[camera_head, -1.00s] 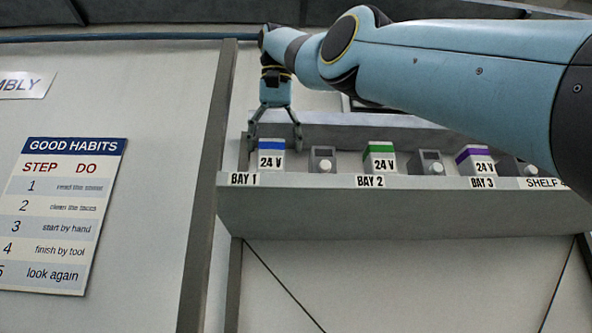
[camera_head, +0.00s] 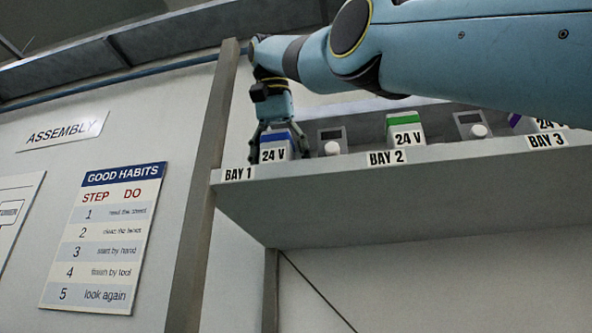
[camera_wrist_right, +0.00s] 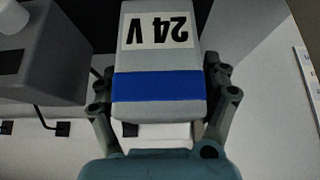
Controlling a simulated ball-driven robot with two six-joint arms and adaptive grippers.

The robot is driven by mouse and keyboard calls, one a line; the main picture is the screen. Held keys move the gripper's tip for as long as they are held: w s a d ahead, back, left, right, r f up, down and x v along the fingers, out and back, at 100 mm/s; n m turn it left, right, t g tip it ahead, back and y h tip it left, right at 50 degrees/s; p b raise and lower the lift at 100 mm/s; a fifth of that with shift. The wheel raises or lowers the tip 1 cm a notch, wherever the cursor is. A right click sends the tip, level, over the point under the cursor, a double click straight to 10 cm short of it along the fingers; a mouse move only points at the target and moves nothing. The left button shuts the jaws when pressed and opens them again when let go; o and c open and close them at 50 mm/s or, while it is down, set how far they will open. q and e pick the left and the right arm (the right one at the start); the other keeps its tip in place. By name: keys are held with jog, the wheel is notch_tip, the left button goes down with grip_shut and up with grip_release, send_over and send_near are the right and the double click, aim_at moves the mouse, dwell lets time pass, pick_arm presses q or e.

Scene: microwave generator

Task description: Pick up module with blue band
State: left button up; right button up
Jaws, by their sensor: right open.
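The module with the blue band (camera_head: 276,151) stands in bay 1 at the left end of the shelf (camera_head: 400,206), with a 24 V label on its front. My right gripper (camera_head: 278,148) is above it, with its fingers reaching down on either side. In the right wrist view, the blue-banded module (camera_wrist_right: 158,88) fills the space between the open fingers of the gripper (camera_wrist_right: 162,100), one at each side. Small gaps seem to show beside the module; contact cannot be told. The left gripper is not in view.
A grey device with a white knob (camera_head: 332,142) stands just right of the module; it also shows in the right wrist view (camera_wrist_right: 40,55). A green-banded module (camera_head: 404,130) is in bay 2, a purple-banded one (camera_head: 540,124) in bay 3. A post (camera_head: 212,150) rises at the shelf's left end.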

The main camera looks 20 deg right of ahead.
jog(key=shift+s+a+r, duration=0.1)
jog(key=shift+s+a, duration=0.05)
jog(key=shift+a, duration=0.1)
jog(key=shift+s+a, duration=0.1)
jog(key=shift+c, duration=1.1)
jog(key=shift+d, duration=0.25)
jog(key=c, duration=1.2)
jog(key=shift+c, duration=0.2)
